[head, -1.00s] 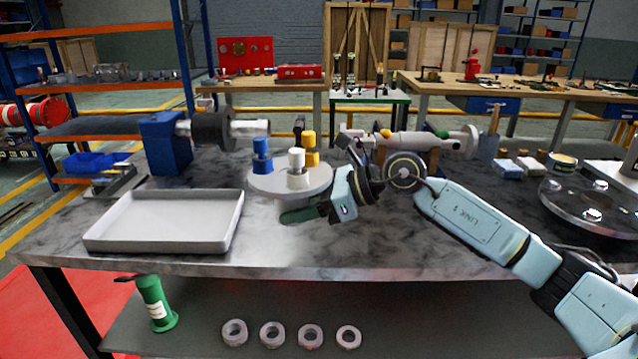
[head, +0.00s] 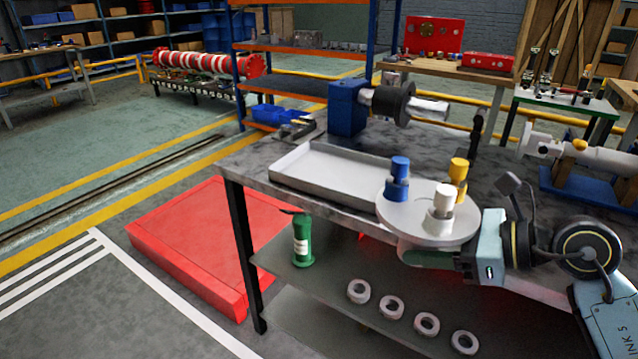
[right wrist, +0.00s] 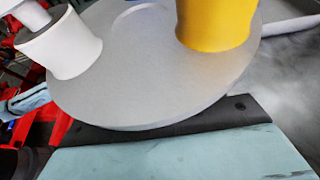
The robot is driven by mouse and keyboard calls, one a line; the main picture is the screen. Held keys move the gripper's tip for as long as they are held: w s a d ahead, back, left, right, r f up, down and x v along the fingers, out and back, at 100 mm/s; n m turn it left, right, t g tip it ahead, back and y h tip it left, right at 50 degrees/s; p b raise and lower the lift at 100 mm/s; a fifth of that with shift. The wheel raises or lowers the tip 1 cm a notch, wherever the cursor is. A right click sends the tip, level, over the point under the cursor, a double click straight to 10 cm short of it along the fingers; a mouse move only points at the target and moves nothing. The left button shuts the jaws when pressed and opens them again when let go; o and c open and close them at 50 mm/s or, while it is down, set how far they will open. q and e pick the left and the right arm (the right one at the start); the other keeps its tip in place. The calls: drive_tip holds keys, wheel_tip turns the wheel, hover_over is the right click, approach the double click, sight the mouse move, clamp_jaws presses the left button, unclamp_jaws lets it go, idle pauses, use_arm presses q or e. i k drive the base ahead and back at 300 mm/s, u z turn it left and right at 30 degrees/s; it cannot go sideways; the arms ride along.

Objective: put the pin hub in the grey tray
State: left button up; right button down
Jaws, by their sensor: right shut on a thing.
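The pin hub (head: 400,217) is a light grey disc with a blue, a yellow and a white upright pin on top. My right gripper (head: 432,257) is shut on its near rim, with a dark green finger showing beneath the disc. The hub looks about level and overlaps the right end of the grey tray (head: 325,172) in the head view; its exact height is hard to tell. The tray lies on the bench and its visible floor is empty. The right wrist view shows the disc (right wrist: 150,75) close up with the yellow and white pins. My left gripper is out of view.
A blue stand with a dark roller (head: 392,104) stands behind the tray on the bench (head: 245,165). A green bottle-like object (head: 302,243) and several pale rings (head: 392,306) are on the lower shelf. A red platform (head: 190,245) lies on the floor at left.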

sight(338, 177)
drive_tip(key=u, duration=0.45)
drive_tip(key=k, duration=0.5)
drive_tip(key=u, duration=0.55)
drive_tip(key=i, duration=1.6)
drive_tip(key=z, duration=1.4)
drive_tip(key=i, duration=0.45)
drive_tip(key=z, duration=0.35)
